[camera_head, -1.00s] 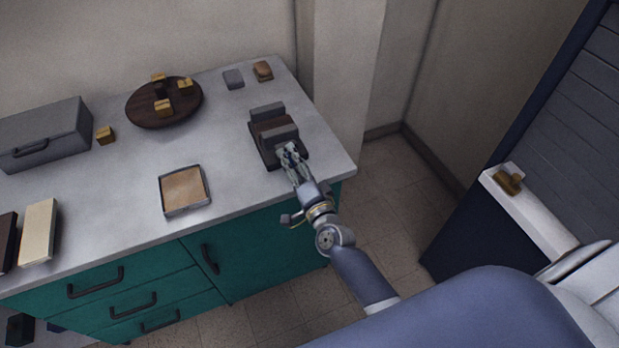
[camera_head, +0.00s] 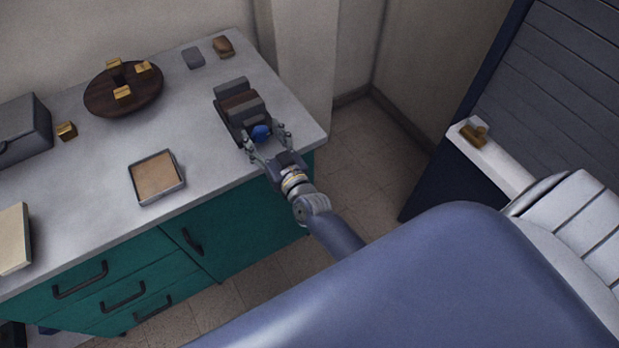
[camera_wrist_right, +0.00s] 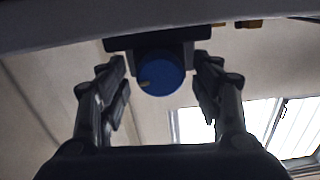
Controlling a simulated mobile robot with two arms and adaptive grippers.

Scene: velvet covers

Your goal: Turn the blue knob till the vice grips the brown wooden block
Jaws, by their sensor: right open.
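The grey vice (camera_head: 230,118) stands near the right end of the counter, with the brown wooden block (camera_head: 240,101) between its two grey jaws. Whether the jaws touch the block cannot be told. The blue knob (camera_head: 261,132) is on the vice's near end. My right gripper (camera_head: 264,140) is open, with its fingers apart on either side of the knob. In the right wrist view the knob (camera_wrist_right: 160,76) shows a small yellowish mark at its left, and gaps show between it and both fingers. My left gripper is in no view.
A tray (camera_head: 183,182) with a tan inside lies left of the vice on the counter (camera_head: 100,190). A round dark board (camera_head: 105,102) with several golden blocks stands farther back. A grey block (camera_head: 193,58) and a brown one (camera_head: 223,46) lie behind the vice.

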